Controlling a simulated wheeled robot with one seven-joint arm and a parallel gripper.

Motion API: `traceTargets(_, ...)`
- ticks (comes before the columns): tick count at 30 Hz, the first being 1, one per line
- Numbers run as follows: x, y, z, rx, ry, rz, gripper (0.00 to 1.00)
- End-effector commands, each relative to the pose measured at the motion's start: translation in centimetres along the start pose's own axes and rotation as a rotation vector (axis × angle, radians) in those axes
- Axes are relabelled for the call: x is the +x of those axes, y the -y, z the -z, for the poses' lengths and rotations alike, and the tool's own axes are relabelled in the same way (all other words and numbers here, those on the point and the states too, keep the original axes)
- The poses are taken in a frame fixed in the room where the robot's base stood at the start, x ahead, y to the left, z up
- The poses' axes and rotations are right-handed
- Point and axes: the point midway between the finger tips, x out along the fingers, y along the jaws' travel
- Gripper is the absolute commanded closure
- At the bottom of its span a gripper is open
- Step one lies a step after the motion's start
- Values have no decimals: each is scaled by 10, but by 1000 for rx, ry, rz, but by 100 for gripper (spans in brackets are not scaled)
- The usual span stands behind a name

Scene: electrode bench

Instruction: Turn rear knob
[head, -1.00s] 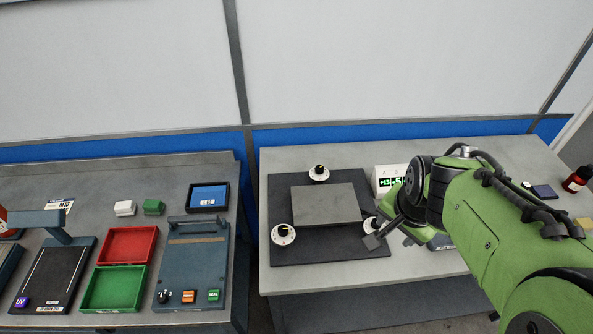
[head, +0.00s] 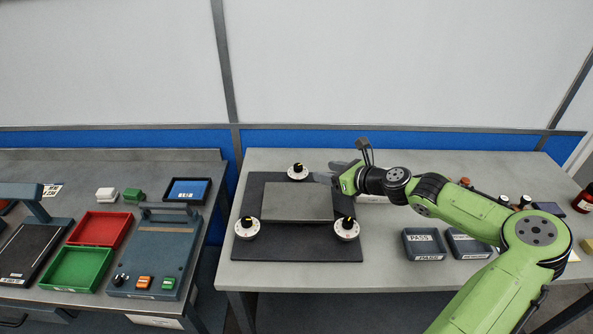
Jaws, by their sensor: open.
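The rear knob (head: 298,170) is a black knob with a yellow mark on a white dial, at the back edge of the dark mat. My gripper (head: 326,173) is open just to the right of the rear knob, pointing left towards it. It appears apart from the knob, and its fingers are small in the view. Two similar knobs stand in front, the front left knob (head: 247,225) and the front right knob (head: 346,228). A grey plate (head: 297,202) lies between the three knobs.
The dark mat (head: 300,253) lies on the right bench. A red bottle (head: 584,200) is at the far right. The left bench holds a red tray (head: 100,229) and a green tray (head: 77,269). A gap separates the benches.

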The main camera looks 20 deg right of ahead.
Motion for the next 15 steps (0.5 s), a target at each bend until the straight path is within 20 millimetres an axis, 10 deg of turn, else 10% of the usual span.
traceTargets(15,112,-1,3,-1,-4,-2,45)
